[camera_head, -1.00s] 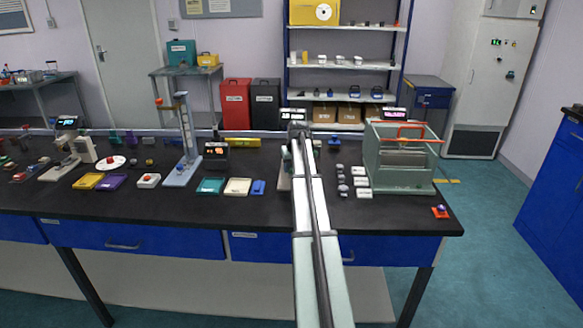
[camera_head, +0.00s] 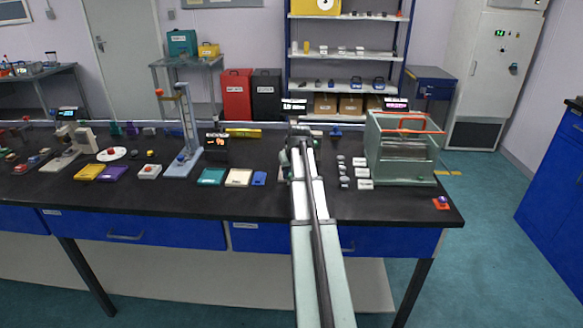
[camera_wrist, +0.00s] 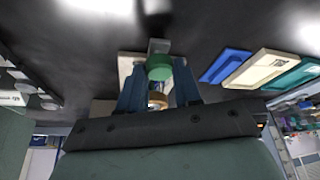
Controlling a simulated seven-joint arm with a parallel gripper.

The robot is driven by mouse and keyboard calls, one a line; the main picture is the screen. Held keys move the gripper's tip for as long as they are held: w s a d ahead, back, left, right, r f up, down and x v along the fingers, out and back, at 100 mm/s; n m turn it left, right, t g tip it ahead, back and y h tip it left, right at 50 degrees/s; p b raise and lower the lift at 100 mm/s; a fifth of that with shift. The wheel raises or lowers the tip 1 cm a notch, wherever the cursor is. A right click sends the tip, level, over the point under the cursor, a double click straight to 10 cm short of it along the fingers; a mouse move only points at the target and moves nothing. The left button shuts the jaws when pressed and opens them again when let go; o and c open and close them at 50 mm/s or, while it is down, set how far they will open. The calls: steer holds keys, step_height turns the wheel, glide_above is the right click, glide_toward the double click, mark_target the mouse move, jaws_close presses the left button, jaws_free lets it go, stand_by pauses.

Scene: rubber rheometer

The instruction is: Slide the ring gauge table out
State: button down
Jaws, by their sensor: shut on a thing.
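My gripper (camera_wrist: 157,78) is at a small instrument with a pale base (camera_wrist: 126,66) on the black bench. In the wrist view its two blue fingers stand either side of a green round part (camera_wrist: 159,66) and a tan round part (camera_wrist: 157,100). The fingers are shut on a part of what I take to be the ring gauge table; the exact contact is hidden. In the head view, my gripper (camera_head: 298,143) reaches the same place, and my arm covers most of the instrument. A small display (camera_head: 293,105) stands just behind.
On the bench (camera_head: 120,202), teal, cream and blue trays (camera_head: 239,178) lie left of the gripper. A tall blue-grey stand (camera_head: 187,125) is farther left.

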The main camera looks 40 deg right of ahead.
steer(key=shift+s+a+f, duration=0.1)
steer(key=shift+s+a, duration=0.1)
steer(key=c, duration=1.1)
jaws_free()
steer(key=o, duration=0.3)
steer(key=v, duration=1.4)
steer(key=shift+w, duration=0.1)
